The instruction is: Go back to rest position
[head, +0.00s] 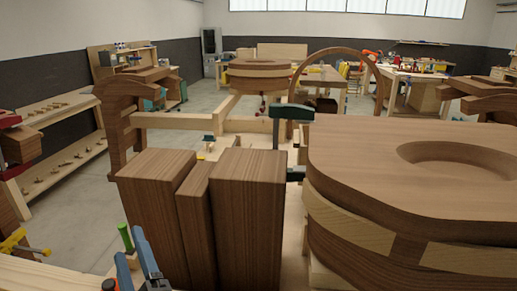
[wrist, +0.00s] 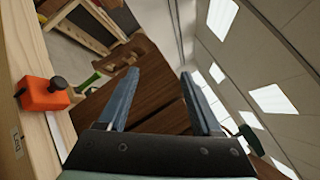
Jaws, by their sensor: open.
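My gripper (wrist: 160,85) fills the middle of the wrist view, its two blue-grey fingers apart with nothing between them. Brown wooden blocks show behind the fingers in that view, apart from them as far as I can tell. In the head view, what looks like my gripper (head: 137,262) is at the bottom left, partly cut off by the frame edge, in front of and left of the upright brown blocks (head: 245,215).
A large layered wooden form (head: 365,160) with a round recess stands at the right. A green clamp (head: 292,111) stands behind the blocks. An orange tool (wrist: 43,94) lies on pale wood in the wrist view. Open floor (head: 75,225) shows at the left.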

